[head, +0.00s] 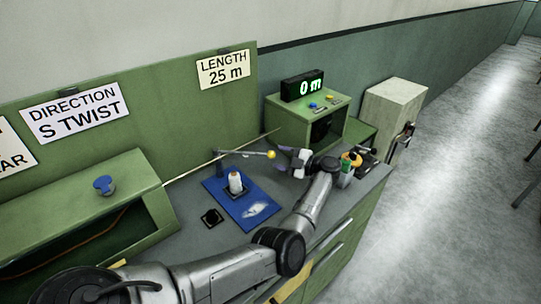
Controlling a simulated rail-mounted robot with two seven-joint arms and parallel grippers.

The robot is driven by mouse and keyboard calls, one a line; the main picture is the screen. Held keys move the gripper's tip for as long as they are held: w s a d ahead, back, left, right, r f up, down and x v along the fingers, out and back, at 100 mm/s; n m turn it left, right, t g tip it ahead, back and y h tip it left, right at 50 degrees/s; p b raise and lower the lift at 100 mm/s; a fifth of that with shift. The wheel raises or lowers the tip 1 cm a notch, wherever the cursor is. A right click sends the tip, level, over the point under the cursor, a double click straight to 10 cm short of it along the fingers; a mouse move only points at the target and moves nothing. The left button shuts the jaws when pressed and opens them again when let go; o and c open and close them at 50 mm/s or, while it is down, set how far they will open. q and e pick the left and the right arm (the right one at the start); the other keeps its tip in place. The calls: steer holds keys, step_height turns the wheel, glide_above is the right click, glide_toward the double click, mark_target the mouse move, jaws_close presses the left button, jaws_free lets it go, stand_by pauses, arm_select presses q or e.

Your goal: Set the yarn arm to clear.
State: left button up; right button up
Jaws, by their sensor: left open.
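The yarn arm (246,153) is a thin grey lever with a yellow ball (271,154) at its right end. It extends to the right from a small post behind the blue mat. My left gripper (282,160) is open, with its fingers pointing left toward the yellow ball. It is close to the ball, and I cannot tell whether they touch. Nothing shows between its fingers. A partly cut-off sign (12,150) at the left edge ends in "AR". My right gripper is out of view.
A white bobbin (236,183) stands on the blue mat (222,198). A green box (293,128) carries buttons and a display (302,86) reading "0 m". Signs read "S TWIST" (77,113) and "25 m" (226,69).

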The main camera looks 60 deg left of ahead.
arm_select(q)
steer(key=v, duration=0.6)
steer(key=shift+b, duration=0.45)
steer(key=shift+w+d, duration=0.1)
